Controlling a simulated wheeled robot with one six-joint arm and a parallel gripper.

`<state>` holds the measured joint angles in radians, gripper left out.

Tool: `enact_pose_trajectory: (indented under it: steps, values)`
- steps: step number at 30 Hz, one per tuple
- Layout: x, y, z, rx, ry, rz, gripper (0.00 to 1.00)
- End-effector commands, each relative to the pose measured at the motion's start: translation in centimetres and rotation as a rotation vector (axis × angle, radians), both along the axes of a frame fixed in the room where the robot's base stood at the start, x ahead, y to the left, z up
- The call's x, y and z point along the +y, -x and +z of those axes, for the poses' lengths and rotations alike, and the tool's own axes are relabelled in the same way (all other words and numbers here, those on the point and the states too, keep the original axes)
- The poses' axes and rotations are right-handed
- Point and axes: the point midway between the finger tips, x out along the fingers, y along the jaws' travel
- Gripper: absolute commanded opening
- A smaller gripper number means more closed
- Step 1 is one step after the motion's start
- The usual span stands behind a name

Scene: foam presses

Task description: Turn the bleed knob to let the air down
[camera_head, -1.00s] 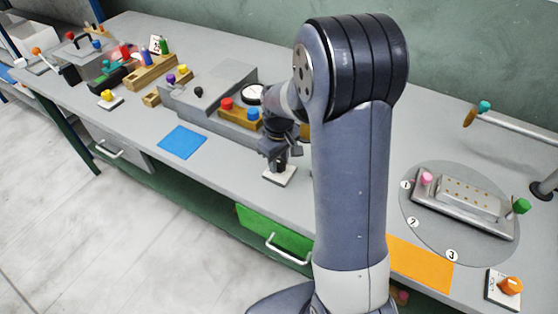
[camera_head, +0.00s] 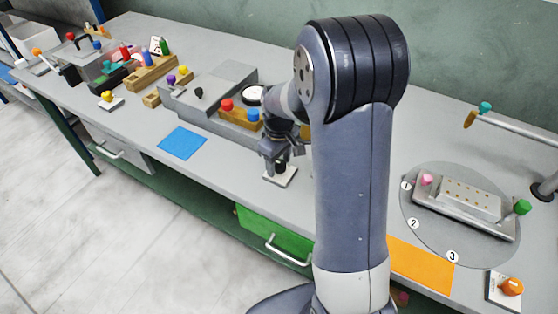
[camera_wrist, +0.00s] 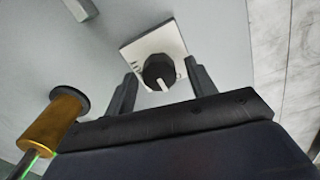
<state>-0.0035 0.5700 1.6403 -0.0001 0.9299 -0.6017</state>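The bleed knob is most likely the black knob (camera_wrist: 159,70) with a white pointer line, on a square white plate (camera_wrist: 140,48) with short marks on one side. In the head view the plate (camera_head: 290,176) lies near the bench's front edge. My gripper (camera_wrist: 160,74) is open, with one finger on each side of the knob in the wrist view and a gap at each side. In the head view my gripper (camera_head: 276,160) is just above the plate, partly hiding the knob. I cannot tell whether the fingertips reach down beside the knob.
A grey press body (camera_head: 205,92) with a red button (camera_head: 226,104), a blue button (camera_head: 253,114) and a gauge stands behind. A blue mat (camera_head: 182,142) lies to the left. A gold cylinder (camera_wrist: 52,122) is at lower left in the wrist view. An orange knob (camera_head: 511,287) is far right.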

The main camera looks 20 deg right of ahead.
Motion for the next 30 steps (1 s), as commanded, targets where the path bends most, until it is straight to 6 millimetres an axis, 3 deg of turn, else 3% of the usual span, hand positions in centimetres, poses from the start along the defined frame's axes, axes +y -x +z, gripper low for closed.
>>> enact_pose_trajectory:
  steps: [10, 24, 30]
  values:
    - [0.0, 0.0, 0.7, -0.001, 0.000, -0.001, 0.54]
    - [0.0, 0.0, 9.2, -0.004, 0.000, 0.000, 0.54]
    - [0.0, 0.0, 10.7, 0.001, 0.001, 0.000, 0.54]
